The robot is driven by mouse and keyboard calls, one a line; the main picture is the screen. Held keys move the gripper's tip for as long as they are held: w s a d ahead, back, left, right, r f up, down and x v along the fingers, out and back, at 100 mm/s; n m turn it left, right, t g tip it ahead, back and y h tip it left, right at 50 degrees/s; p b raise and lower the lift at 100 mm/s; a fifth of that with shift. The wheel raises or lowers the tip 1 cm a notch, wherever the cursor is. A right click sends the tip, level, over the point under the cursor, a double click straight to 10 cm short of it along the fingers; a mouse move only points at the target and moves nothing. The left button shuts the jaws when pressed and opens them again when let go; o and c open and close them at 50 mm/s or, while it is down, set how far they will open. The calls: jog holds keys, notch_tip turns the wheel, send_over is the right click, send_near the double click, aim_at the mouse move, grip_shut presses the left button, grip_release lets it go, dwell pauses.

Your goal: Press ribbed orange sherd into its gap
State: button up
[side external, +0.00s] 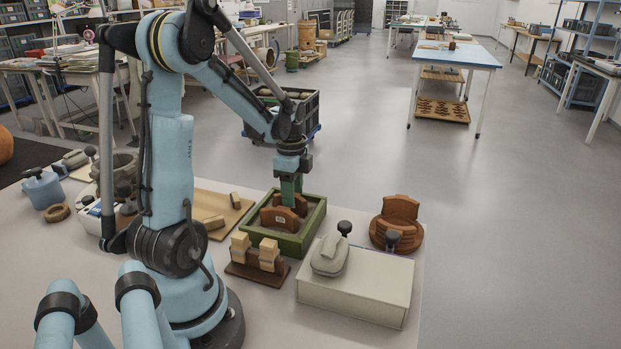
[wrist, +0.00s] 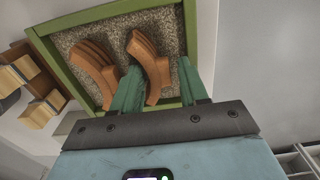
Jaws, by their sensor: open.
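Two curved orange-brown sherds stand in a green-rimmed tray (side external: 312,222) with a grainy grey bed. The nearer sherd (side external: 279,217) is the left sherd (wrist: 97,72) in the wrist view. The other sherd (wrist: 152,66) lies between the two green fingers of my gripper (wrist: 160,70), which is open around it. In the side view my gripper (side external: 291,190) reaches down into the tray. A round orange-brown vessel (side external: 405,232) stands right of the tray, with a curved piece (side external: 401,207) upright on it.
Wooden blocks (side external: 268,252) stand on a brown base before the tray. A wooden board (side external: 220,208) lies left. The table's right edge is close beyond the vessel.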

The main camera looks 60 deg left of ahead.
aim_at(297, 195)
jog(key=c, duration=0.7)
jog(key=shift+r, duration=3.5)
jog(key=shift+w+d+n, duration=0.25)
jog(key=shift+w+n, duration=0.15)
jog(key=w+d+n, duration=0.4)
jog(key=n, duration=0.1)
jog(key=w+d+n, duration=0.3)
jog(key=w+n, duration=0.1)
jog(key=n, duration=0.2)
jog(key=w+d+r+n, duration=0.1)
jog(key=w+d+n, duration=0.3)
jog(key=n, duration=0.2)
jog(key=shift+d, duration=0.35)
